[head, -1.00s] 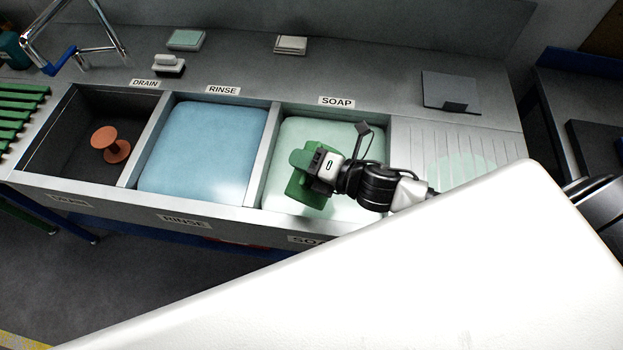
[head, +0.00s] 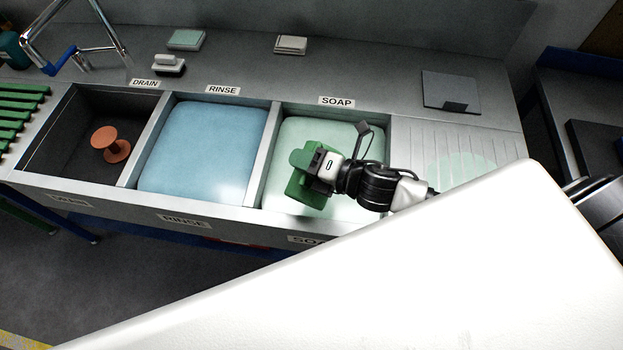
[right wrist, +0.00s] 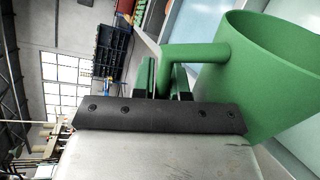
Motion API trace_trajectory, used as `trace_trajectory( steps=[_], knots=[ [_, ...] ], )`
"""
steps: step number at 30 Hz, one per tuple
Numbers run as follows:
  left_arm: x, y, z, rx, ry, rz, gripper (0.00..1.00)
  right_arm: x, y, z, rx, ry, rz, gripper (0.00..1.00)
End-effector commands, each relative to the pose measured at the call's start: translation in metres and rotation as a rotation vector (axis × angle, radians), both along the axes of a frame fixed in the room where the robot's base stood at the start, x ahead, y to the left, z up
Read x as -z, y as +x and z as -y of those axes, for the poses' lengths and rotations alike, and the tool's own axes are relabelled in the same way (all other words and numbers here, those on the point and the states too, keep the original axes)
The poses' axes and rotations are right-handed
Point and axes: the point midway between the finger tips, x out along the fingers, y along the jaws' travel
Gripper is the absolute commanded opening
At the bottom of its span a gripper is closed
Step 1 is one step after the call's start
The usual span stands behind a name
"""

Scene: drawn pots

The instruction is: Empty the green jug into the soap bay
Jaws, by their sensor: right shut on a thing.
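The green jug (head: 305,190) is over the soap bay (head: 345,205), which holds pale green liquid. My right gripper (head: 317,166) is shut on the jug and hides part of it in the head view. In the right wrist view the fingers (right wrist: 172,82) are at the jug's handle, and the jug (right wrist: 245,80) shows its wide rim toward the right. My left gripper is not in view.
The rinse bay (head: 203,150) with blue liquid lies left of the soap bay. The dark drain bay (head: 62,140) holds an orange spool-shaped thing (head: 110,145). A ribbed board (head: 450,140) lies to the right.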

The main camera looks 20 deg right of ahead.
Motion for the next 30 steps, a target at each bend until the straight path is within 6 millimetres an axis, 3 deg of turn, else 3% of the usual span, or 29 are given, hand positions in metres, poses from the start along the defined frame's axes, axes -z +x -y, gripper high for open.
trace_trajectory(
  steps=[17, 30],
  knots=[
    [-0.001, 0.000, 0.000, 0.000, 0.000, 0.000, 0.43, -0.001, 0.000, 0.000, 0.000, 0.003, 0.000, 0.00],
    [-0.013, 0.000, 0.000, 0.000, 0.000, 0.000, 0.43, -0.010, 0.007, 0.007, -0.001, 0.060, -0.052, 0.00]
  ],
)
